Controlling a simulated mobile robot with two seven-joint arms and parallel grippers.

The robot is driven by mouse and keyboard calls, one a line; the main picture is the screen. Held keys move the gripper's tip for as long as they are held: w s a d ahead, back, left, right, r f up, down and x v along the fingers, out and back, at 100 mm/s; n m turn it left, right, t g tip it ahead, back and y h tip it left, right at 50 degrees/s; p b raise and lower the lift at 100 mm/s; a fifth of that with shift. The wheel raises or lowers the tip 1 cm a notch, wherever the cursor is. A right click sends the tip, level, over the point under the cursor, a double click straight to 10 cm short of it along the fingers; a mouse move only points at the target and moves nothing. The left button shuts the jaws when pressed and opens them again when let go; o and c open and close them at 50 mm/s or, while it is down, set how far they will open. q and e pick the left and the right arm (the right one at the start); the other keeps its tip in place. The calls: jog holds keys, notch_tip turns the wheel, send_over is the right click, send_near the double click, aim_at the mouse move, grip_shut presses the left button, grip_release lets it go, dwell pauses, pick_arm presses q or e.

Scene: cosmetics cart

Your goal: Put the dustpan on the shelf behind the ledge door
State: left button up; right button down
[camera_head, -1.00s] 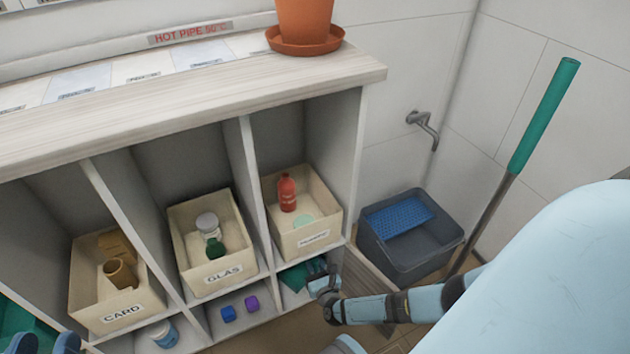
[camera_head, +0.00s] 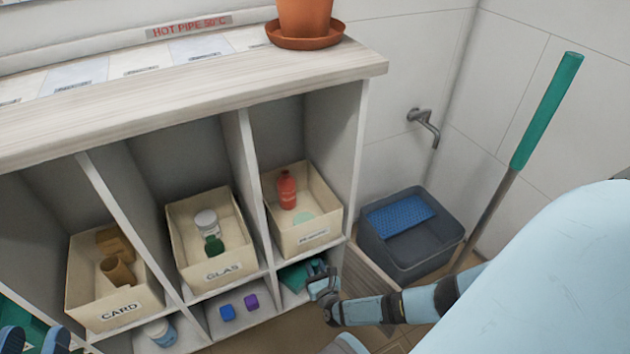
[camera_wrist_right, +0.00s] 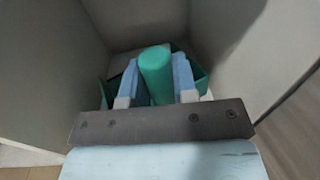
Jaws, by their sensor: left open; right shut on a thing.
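The green dustpan (camera_head: 295,276) is inside the low right compartment of the shelf unit, under the right bin. My right gripper (camera_head: 322,278) is shut on its round handle at the compartment's opening. In the right wrist view, the handle (camera_wrist_right: 156,75) sits between both blue fingers, with the dark-edged green pan (camera_wrist_right: 200,77) behind it between the compartment walls. A wood-toned panel (camera_head: 370,272), which may be the open ledge door, stands just right of the compartment. My left gripper (camera_head: 35,342) is open at the lower left corner, partly cut off by the frame.
Bins labelled CARD (camera_head: 118,312) and GLAS (camera_head: 222,271), and another bin (camera_head: 310,240), fill the upper compartments. Blue and purple blocks (camera_head: 239,307) and a white jar (camera_head: 158,332) lie below. A grey bucket (camera_head: 412,255) and a green-handled pole (camera_head: 546,115) stand right.

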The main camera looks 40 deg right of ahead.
jog(key=shift+f, duration=0.15)
jog(key=c, duration=0.8)
grip_release()
jog(key=shift+f, duration=0.1)
pick_arm(q)
jog(key=shift+r, duration=0.1)
pick_arm(e)
jog(key=shift+s, duration=0.1)
jog(key=p+v, duration=0.1)
jog(key=v, duration=0.5)
jog(key=shift+p, duration=0.4)
pick_arm(q)
jog(key=shift+s+d+f+n+y, duration=0.3)
jog(key=shift+s+f+n+y, duration=0.1)
jog(key=shift+n, duration=0.4)
pick_arm(e)
jog(key=shift+s+a, duration=0.25)
jog(key=shift+s, duration=0.35)
